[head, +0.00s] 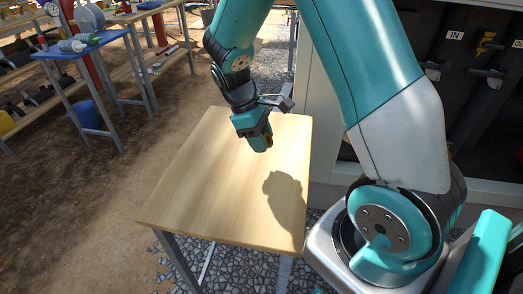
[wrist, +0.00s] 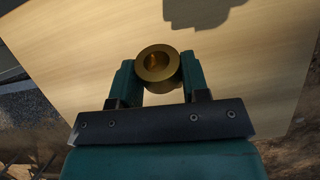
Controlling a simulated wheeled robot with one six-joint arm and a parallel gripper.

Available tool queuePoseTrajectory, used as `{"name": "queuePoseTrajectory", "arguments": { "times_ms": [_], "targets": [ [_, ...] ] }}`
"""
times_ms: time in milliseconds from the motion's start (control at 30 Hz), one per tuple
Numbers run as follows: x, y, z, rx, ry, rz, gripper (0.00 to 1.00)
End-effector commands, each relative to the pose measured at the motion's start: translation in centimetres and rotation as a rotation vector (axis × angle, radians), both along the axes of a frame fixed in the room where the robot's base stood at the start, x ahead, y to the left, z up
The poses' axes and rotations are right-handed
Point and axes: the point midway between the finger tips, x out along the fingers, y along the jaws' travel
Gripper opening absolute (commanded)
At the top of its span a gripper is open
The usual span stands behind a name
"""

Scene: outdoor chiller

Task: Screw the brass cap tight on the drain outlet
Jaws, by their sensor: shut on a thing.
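The brass cap (wrist: 158,64) is held between the two fingers of my gripper (wrist: 157,78) in the wrist view. It is a short ring-like piece with its round opening facing the camera. In the head view my gripper (head: 262,143) hangs above the wooden table, and only a small sliver of the cap (head: 269,138) shows beside the fingers. The gripper's shadow lies on the tabletop, apart from it. I cannot make out the drain outlet in either view.
The wooden table (head: 205,190) has a clear top. At right stands an open cabinet with dark pipework (head: 486,90) and an "IN" label (head: 455,35). A blue side table (head: 85,45) with items on it and shelves stand at the far left, across bare ground.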

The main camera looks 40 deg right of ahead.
Motion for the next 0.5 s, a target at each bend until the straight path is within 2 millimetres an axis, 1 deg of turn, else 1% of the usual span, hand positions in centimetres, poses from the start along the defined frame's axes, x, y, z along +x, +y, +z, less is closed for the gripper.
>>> {"name": "queuePoseTrajectory", "arguments": {
  "times_ms": [33, 200, 300, 400, 500],
  "targets": [
    [0.1, 0.0, 1.7, 0.000, -0.007, 0.002, 0.12],
    [0.1, 0.0, 6.3, 0.000, -0.007, 0.002, 0.12],
    [0.1, 0.1, 8.7, 0.001, -0.005, 0.001, 0.13],
    [0.1, 0.0, 10.6, 0.000, -0.005, 0.001, 0.13],
    [0.1, 0.0, 12.1, 0.000, -0.002, 0.002, 0.13]
  ]
}}
